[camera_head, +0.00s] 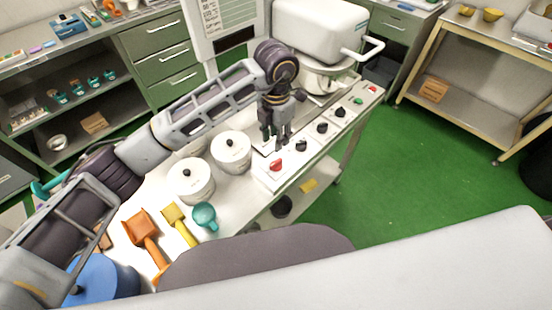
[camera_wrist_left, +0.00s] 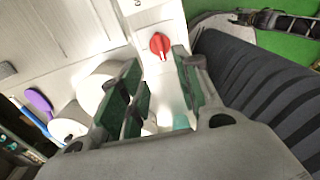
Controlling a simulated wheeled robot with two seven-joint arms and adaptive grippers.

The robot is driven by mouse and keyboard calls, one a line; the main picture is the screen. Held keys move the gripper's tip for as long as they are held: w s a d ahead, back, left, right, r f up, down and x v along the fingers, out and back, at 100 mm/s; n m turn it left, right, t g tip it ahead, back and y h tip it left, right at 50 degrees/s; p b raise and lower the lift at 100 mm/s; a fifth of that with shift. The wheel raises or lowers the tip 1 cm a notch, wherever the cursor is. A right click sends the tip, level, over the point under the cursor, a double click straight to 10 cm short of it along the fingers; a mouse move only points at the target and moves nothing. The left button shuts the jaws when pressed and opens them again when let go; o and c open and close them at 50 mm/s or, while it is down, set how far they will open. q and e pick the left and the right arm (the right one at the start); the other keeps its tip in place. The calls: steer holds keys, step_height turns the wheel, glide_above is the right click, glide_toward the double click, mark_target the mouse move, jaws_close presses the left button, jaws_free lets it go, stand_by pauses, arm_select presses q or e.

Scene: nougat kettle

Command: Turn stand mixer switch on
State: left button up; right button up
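A white control strip (camera_head: 263,172) runs along the bench's front edge. It carries a red knob (camera_head: 276,164) at the near end, several black knobs (camera_head: 322,128), a green button (camera_head: 357,100) and a red button (camera_head: 372,89) at the far end. No label shows which is the mixer switch. A large white machine (camera_head: 318,30) stands at the far end of the bench. My left gripper (camera_head: 280,144) points down at the strip, just beyond the near red knob. In the left wrist view the red knob (camera_wrist_left: 160,45) shows ahead, between the open, empty fingers (camera_wrist_left: 157,66). My right gripper is out of view.
Two white lidded pots (camera_head: 231,153) (camera_head: 191,181) stand left of the strip. An orange scoop (camera_head: 143,224), a yellow scoop (camera_head: 178,218) and a teal scoop (camera_head: 205,214) lie nearer. Green floor (camera_head: 400,180) is free to the right.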

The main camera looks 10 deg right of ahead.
mark_target(276, 162)
arm_select(q)
step_height(276, 162, down, 12)
steer(key=shift+r+p, duration=0.2)
steer(key=shift+p, duration=0.75)
steer(key=shift+c, duration=0.5)
jaws_close()
